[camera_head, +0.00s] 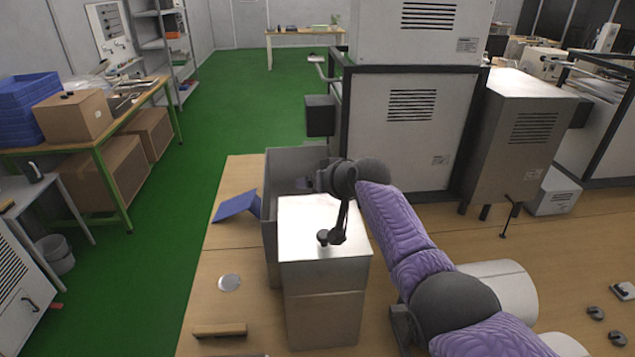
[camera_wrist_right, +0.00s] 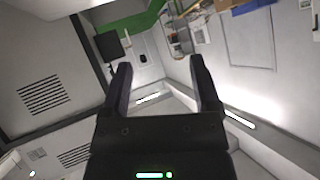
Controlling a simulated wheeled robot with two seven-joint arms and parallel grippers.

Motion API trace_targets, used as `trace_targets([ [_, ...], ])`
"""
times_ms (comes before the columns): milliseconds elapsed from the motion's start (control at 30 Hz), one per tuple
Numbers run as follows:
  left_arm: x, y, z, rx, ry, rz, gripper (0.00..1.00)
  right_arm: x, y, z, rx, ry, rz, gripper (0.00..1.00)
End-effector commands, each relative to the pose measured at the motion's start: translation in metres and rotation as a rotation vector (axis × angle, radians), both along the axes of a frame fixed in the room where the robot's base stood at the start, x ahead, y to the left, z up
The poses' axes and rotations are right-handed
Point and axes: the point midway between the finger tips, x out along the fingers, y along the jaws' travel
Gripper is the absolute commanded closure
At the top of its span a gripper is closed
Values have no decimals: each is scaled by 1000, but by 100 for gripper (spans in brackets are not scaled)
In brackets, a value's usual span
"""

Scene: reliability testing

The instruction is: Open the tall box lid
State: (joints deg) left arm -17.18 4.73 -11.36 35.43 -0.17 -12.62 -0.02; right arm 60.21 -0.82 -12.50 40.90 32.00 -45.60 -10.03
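The tall box (camera_head: 322,318) stands on the wooden table, with a pale, shiny top (camera_head: 312,218) and a horizontal seam lower on its front. Grey upright panels (camera_head: 297,160) rise behind it and along its left side; I cannot tell whether they are its lid or a separate open container. My right gripper (camera_head: 318,181) is over the far edge of the box, beside these panels. In the right wrist view my right gripper (camera_wrist_right: 160,68) has its two fingers apart with nothing between them. My right forearm partly hides the right side. My left gripper is not in view.
A blue folded sheet (camera_head: 237,206), a round disc (camera_head: 229,283) and a brown bar (camera_head: 220,330) lie left of the box. Large machine cabinets (camera_head: 400,130) stand behind the arm. Small dark parts (camera_head: 596,313) lie at the right. Green floor is open beyond the table's left edge.

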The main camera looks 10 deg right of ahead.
Motion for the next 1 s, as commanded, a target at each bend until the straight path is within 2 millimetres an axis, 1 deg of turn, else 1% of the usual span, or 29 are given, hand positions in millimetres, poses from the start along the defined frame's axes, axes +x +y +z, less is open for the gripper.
trace_targets([
  [167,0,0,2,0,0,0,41,-1,-1,1,0,1,0,21],
  [267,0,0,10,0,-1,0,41,-6,-4,7,1,0,-1,21],
  [367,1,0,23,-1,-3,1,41,-18,-10,17,-1,0,0,21],
  [500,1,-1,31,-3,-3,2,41,-39,-20,30,-1,0,0,21],
  [600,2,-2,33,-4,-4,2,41,-54,-28,39,-1,0,0,21],
  [733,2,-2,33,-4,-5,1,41,-68,-35,48,-1,1,-1,21],
  [833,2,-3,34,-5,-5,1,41,-73,-38,52,-1,1,-1,21],
  [1000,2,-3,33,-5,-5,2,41,-75,-38,53,0,2,-1,21],
])
